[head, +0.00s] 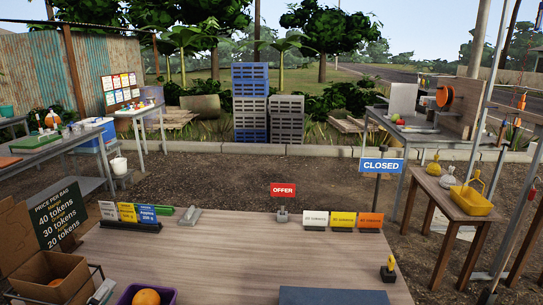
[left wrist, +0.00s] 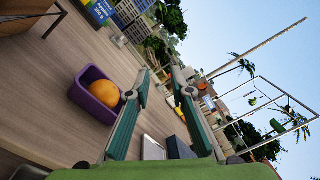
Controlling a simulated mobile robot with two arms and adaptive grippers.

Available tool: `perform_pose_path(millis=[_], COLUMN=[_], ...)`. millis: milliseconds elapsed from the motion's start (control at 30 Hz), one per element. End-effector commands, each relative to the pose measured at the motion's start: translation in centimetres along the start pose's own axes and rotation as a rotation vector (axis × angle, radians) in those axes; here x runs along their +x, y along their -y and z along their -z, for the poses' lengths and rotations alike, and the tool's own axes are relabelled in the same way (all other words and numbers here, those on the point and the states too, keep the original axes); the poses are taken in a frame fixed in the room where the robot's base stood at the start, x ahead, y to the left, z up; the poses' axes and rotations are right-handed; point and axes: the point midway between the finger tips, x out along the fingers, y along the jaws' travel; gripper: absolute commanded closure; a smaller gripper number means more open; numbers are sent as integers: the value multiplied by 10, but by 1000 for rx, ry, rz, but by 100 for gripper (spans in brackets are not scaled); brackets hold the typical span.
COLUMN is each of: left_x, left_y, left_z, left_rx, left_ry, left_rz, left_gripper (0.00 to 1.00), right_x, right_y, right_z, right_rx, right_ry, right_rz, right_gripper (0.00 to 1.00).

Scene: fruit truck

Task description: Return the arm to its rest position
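My left gripper (left wrist: 162,80) shows in the left wrist view with its two teal fingers apart and nothing between them. I cannot make it out clearly in the head view. A purple basket (left wrist: 92,111) holding an orange (left wrist: 104,92) lies beyond the fingers, to their left in that tilted view. In the head view, the basket (head: 123,293) and the orange (head: 146,298) are at the bottom edge, partly cut off. My right gripper is in neither view.
A wooden counter (head: 235,250) spans the front, mostly bare in its middle. A cardboard box (head: 20,268) with fruit and a price board (head: 56,213) stand at left. Small signs line the far edge, including a red OFFER sign (head: 283,190).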

Motion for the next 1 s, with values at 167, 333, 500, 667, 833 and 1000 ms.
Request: perform_pose_path(millis=[167,333,500,667,833,1000], left_x=[-35,-91,-152,-192,-224,-236], left_y=[-25,-90,-131,-127,-104,-110], left_z=[-24,8,101,178,242,280], left_rx=[-523,-977,-1333,-1512,-1630,-1659], left_ry=[363,653,809,825,783,754], left_rz=[-88,-348,-720,-1004,-1252,-1384], left_gripper=[79,79,79,79,79,79], right_x=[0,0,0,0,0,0], right_y=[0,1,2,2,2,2], right_z=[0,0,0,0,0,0], right_rx=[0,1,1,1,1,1], right_ry=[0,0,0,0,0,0], right_rz=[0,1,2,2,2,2], right_gripper=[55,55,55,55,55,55])
